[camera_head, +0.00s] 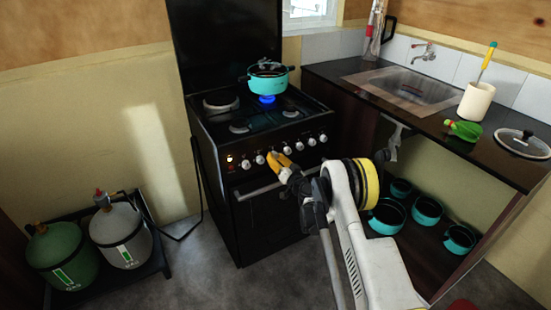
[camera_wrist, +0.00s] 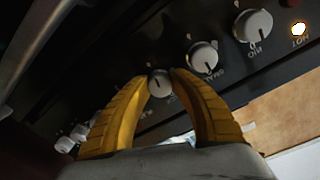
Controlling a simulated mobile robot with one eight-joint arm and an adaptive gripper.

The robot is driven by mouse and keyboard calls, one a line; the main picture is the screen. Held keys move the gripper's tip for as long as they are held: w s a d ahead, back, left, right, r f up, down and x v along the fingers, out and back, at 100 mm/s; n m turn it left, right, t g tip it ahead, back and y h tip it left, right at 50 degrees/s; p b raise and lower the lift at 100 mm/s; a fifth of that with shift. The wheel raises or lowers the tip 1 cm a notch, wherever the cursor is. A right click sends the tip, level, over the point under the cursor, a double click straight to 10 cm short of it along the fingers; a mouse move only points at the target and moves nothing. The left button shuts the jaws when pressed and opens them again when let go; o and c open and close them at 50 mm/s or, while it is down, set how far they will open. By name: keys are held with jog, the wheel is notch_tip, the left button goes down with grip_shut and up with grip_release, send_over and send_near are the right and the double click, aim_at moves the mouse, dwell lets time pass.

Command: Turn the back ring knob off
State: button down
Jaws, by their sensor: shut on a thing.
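The black stove (camera_head: 262,195) has a row of white knobs along its front. A blue flame (camera_head: 267,99) burns under a teal pot (camera_head: 268,78) at the back right. My gripper (camera_head: 274,158) is at the panel, its yellow fingers closed on the third knob from the left. In the wrist view, this white knob (camera_wrist: 159,84) sits between the fingertips (camera_wrist: 160,75), its mark running roughly up and down the picture. I cannot read its label. Two knobs nearer the indicator lamp, the second (camera_wrist: 203,57) and first (camera_wrist: 253,25), are clear of my fingers.
The oven handle (camera_head: 265,188) runs below the knobs, close to my gripper. An orange lamp (camera_wrist: 298,29) glows at the panel's end. The counter with a sink (camera_head: 405,88) stands right, teal pots (camera_head: 427,210) below.

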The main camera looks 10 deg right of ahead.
jog(key=m, duration=0.4)
jog(key=shift+a+m, duration=0.1)
jog(key=shift+m, duration=0.2)
jog(key=m, duration=0.3)
jog(key=shift+r+m, duration=0.1)
jog(key=shift+m, duration=0.2)
jog(key=m, duration=0.7)
jog(key=shift+r+m, duration=0.1)
jog(key=shift+m, duration=0.3)
jog(key=m, duration=0.4)
jog(key=shift+g+y, duration=0.3)
jog(key=shift+y, duration=0.1)
jog(key=m, duration=0.3)
jog(key=shift+m, duration=0.4)
jog(key=m, duration=0.4)
jog(key=shift+r, duration=0.1)
jog(key=shift+w+m, duration=0.1)
jog(key=shift+m, duration=2.1)
jog(key=shift+d, duration=0.2)
